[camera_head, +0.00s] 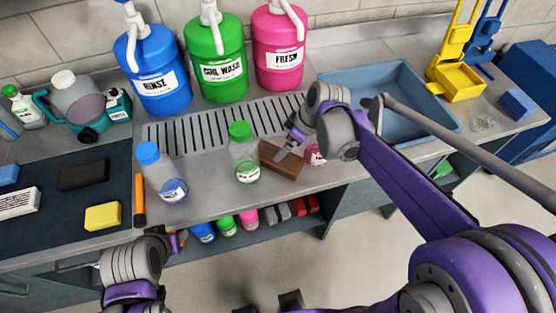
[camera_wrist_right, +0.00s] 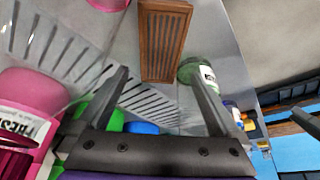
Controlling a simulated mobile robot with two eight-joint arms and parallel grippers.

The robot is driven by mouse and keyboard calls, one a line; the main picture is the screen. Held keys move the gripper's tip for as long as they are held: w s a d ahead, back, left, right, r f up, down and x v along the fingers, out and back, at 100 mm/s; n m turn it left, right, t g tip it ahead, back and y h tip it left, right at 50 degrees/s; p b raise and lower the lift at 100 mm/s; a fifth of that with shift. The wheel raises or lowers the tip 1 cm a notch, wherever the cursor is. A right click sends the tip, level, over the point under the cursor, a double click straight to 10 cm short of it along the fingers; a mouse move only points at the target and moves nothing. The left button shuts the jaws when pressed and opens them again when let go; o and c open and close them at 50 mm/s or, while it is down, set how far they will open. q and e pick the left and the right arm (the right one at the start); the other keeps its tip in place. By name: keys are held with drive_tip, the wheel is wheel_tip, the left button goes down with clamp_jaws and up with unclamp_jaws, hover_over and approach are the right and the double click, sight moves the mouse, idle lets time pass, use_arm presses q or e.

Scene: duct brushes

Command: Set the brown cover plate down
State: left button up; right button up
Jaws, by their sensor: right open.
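The brown cover plate (camera_head: 283,161) lies on the grey counter in front of the slotted drain, just right of the green-capped bottle (camera_head: 243,155). In the right wrist view the slatted plate (camera_wrist_right: 162,40) lies beyond my fingertips, its near end in line with the gap between them. My right gripper (camera_head: 287,147) is open at the plate's back edge in the head view. In its wrist view the open fingers (camera_wrist_right: 158,75) have nothing clamped between them. My left gripper (camera_head: 135,262) is at the counter's front edge, far left of the plate; its jaws are not clear.
Large blue, green and pink jugs (camera_head: 280,50) stand behind. A blue sink tray (camera_head: 400,70) is at the right. Bare counter (camera_head: 208,190) lies between the capped bottles.

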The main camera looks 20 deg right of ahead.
drive_tip(key=shift+f, duration=0.85)
drive_tip(key=x, duration=0.7)
drive_tip(key=shift+f+b, duration=0.3)
use_arm(q)
drive_tip(key=shift+s+f, duration=0.15)
drive_tip(key=shift+f, duration=0.35)
use_arm(e)
drive_tip(key=c, duration=1.5)
wheel_tip(320, 180, up, 27)
drive_tip(key=shift+f+p, duration=0.1)
drive_tip(key=shift+p, duration=1)
drive_tip(key=shift+c, duration=0.2)
use_arm(q)
drive_tip(key=r, duration=0.1)
drive_tip(key=w+r, duration=0.1)
drive_tip(key=r, duration=0.1)
drive_tip(key=shift+w+r, duration=0.1)
drive_tip(key=shift+w, duration=0.05)
use_arm(e)
drive_tip(key=shift+r, duration=0.65)
